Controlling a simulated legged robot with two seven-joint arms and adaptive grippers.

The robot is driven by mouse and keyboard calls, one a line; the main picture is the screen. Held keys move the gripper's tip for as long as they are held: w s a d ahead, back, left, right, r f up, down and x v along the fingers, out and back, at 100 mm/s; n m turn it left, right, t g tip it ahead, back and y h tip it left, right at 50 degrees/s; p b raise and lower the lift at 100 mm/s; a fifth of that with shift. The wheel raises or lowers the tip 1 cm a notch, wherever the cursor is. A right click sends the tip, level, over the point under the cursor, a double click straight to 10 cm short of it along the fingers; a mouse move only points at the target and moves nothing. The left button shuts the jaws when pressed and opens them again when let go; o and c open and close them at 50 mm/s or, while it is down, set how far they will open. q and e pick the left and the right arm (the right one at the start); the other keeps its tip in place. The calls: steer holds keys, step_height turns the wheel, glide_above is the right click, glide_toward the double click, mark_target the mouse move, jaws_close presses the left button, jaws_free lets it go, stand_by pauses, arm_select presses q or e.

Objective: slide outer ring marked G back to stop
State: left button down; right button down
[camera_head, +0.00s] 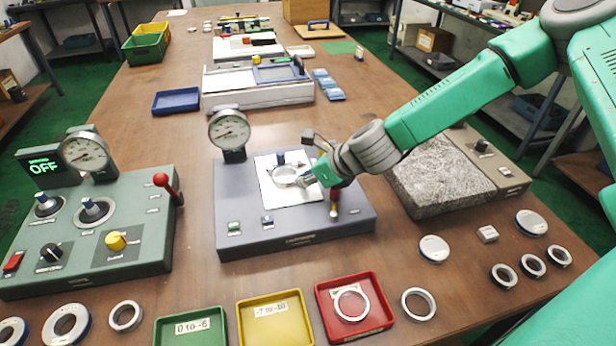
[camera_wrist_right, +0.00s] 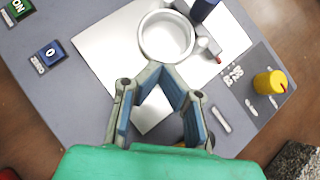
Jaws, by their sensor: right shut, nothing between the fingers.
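A silvery ring (camera_head: 284,175) lies on the white plate (camera_head: 268,196) of the middle grey-blue gauge device (camera_head: 262,240). No letter G is readable on it. In the right wrist view the ring (camera_wrist_right: 141,40) lies flat, with a dark blue stop-like post (camera_wrist_right: 203,9) and a small grey pin (camera_wrist_right: 203,45) beside its far right side. My right gripper (camera_head: 304,180) is shut and empty, and its fingertips (camera_wrist_right: 160,68) meet at the ring's near outer edge. Whether they touch it I cannot tell. My left gripper is out of view.
A dial gauge (camera_head: 229,129) stands behind the plate. A granite block (camera_head: 440,178) lies further right. Green, yellow and red trays (camera_head: 322,296) line the front, with loose rings around (camera_head: 418,304).

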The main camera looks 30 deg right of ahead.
steer(key=shift+d+f, duration=0.15)
steer(key=shift+d, duration=0.25)
steer(key=shift+w+a, duration=0.65)
steer(key=shift+a, duration=0.3)
steer(key=shift+r, duration=0.25)
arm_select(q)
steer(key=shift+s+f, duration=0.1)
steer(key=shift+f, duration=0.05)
arm_select(e)
steer(key=shift+d, duration=0.15)
